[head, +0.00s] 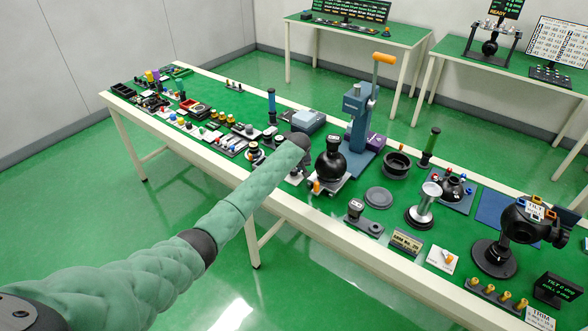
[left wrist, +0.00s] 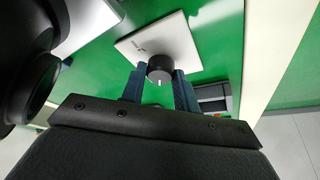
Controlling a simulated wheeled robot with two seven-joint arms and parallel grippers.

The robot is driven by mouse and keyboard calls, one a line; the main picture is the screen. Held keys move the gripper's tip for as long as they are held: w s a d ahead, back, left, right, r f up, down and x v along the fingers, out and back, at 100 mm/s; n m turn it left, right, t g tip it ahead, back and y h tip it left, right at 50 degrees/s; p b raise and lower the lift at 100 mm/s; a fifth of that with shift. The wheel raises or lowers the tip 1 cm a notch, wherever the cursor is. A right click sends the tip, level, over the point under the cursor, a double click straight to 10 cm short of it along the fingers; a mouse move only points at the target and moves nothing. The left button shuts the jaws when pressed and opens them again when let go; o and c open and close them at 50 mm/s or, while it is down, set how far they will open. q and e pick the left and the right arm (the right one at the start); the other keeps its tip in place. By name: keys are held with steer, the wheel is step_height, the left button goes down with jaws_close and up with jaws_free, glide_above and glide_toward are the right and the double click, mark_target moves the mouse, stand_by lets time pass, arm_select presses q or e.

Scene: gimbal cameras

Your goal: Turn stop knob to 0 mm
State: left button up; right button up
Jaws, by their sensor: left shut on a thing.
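A dark round knob (left wrist: 160,67) with a small white mark on its side stands on a white square plate (left wrist: 183,42) in the left wrist view. My left gripper (left wrist: 160,80) is shut on the knob, with one blue-grey finger on each side of it. In the head view my left gripper (head: 299,170) is mostly hidden behind my wrist, at the front edge of the table beside a black round device (head: 330,160). The knob cannot be made out there. Any scale or number for the knob is too small to read. My right gripper is in neither view.
The long green table (head: 300,207) is crowded with small instruments. A blue press (head: 356,118) with an orange handle stands behind the black device. A grey disc (head: 378,197) and a black-based block (head: 363,218) lie to the right. Large black round parts (left wrist: 32,60) are close at left in the wrist view.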

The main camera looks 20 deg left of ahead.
arm_select(q)
steer(key=shift+r, duration=0.1)
steer(key=o, duration=1)
steer(key=shift+c, duration=0.2)
steer(key=shift+s+r, duration=0.1)
steer(key=shift+r, duration=0.15)
steer(key=b+v, duration=0.2)
steer(key=v, duration=0.5)
steer(key=shift+b, duration=0.35)
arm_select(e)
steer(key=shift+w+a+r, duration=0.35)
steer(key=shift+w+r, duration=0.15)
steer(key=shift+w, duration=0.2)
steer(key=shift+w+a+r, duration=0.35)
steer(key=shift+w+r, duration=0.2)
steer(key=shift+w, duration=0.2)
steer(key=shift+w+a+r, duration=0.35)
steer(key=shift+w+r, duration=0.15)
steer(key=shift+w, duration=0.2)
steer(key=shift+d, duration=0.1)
